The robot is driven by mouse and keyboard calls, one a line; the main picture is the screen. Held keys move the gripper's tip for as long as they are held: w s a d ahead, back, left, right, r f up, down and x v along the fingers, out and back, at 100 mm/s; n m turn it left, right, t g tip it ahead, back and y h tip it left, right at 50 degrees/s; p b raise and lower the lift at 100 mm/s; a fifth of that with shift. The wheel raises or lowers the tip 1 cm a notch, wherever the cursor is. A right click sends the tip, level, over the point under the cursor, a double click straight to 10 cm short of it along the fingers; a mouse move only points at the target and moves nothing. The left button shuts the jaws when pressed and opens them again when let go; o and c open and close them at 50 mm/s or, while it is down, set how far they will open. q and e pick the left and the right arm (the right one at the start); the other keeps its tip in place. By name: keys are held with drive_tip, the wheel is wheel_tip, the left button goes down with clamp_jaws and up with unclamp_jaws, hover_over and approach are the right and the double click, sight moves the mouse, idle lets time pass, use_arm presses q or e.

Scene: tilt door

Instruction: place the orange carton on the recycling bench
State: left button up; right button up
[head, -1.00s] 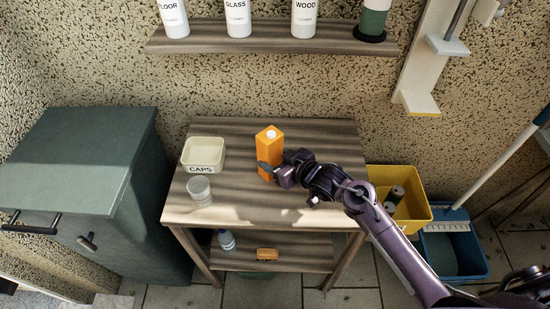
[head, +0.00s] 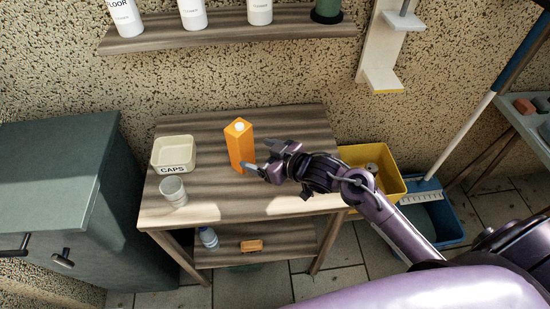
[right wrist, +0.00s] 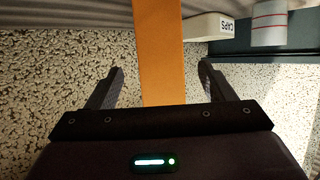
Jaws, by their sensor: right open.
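The orange carton (head: 240,148) stands upright on the top of the striped wooden bench (head: 215,203), its white cap up. My right gripper (head: 256,154) is open just to the right of the carton, with a small gap. In the right wrist view the carton (right wrist: 160,50) shows as an orange band between the two spread fingers (right wrist: 160,70). Neither finger appears to touch it there. My left gripper is not in view.
A cream CAPS tray (head: 173,154) and a clear cup (head: 173,191) stand left on the bench. A bottle (head: 208,237) and an orange block (head: 252,246) are on the lower shelf. A green cabinet (head: 60,165) is left; yellow (head: 385,178) and blue (head: 440,220) bins are right.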

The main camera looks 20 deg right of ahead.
drive_tip(key=v, duration=0.6)
drive_tip(key=shift+s, duration=0.2)
